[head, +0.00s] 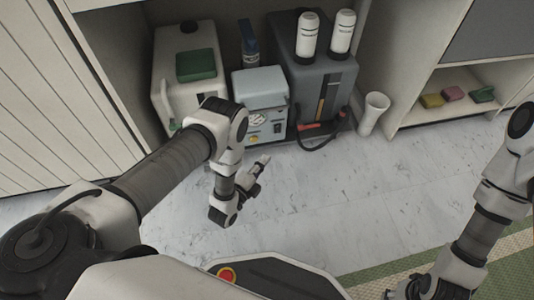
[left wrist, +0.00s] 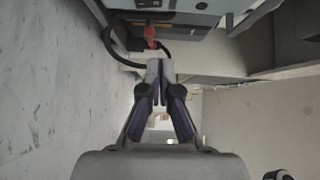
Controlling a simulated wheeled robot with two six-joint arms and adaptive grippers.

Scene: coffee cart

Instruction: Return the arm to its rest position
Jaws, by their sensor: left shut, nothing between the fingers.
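My left arm comes in from the left in the head view and bends down. Its gripper (head: 262,162) is over the pale floor in front of the shelf bay, apart from the machines in this view. In the left wrist view the gripper's fingers (left wrist: 158,72) meet at the tips with nothing between them. My right arm (head: 475,235) shows at the right of the head view. Its lower end reaches the bottom edge and its fingers cannot be seen.
The shelf bay holds a white container with a green pad (head: 196,66), a light blue box (head: 260,88) and a dark grey machine (head: 310,62) with two white canisters. A white cup (head: 373,112) stands beside it. A green striped mat (head: 400,270) lies at lower right. The mid floor is clear.

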